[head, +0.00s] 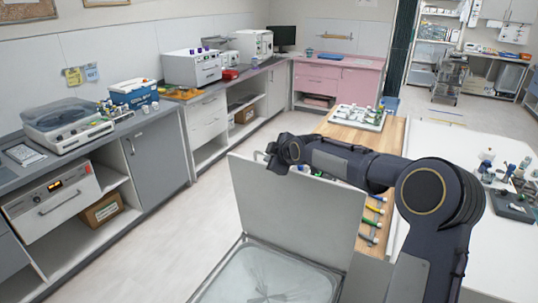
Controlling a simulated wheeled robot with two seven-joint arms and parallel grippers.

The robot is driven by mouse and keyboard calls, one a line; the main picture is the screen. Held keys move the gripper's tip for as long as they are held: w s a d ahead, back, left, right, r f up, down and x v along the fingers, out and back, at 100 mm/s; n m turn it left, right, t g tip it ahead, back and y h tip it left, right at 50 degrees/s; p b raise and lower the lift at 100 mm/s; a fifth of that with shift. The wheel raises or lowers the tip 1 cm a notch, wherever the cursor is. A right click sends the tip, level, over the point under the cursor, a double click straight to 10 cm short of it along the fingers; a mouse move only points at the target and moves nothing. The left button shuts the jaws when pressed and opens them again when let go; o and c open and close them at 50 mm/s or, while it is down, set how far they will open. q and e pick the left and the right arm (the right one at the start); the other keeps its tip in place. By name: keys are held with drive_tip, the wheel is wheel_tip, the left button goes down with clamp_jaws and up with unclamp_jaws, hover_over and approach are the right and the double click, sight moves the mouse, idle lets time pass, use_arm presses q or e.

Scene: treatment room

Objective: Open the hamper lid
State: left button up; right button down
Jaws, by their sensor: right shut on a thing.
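The hamper (215,272) is at the bottom centre of the head view, with a square metal rim and a pale, crinkled liner inside. Its flat light-grey lid (290,212) stands steeply raised, so the inside of the hamper shows. My right gripper (268,157) is at the top edge of the lid, shut on the lid's handle (259,154). The arm hides part of the grip and the lid's upper right corner. My left gripper is not in view.
A wooden-topped table (385,137) with a tray of bottles (358,118) and a white table (450,150) with small items stand right of the hamper. A counter (165,112) with devices runs along the left wall. The floor (150,235) between is clear.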

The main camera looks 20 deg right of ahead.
drive_tip(key=shift+d+f, duration=0.1)
drive_tip(key=shift+f, duration=0.1)
drive_tip(key=c, duration=1.5)
unclamp_jaws()
drive_tip(key=shift+s, duration=0.15)
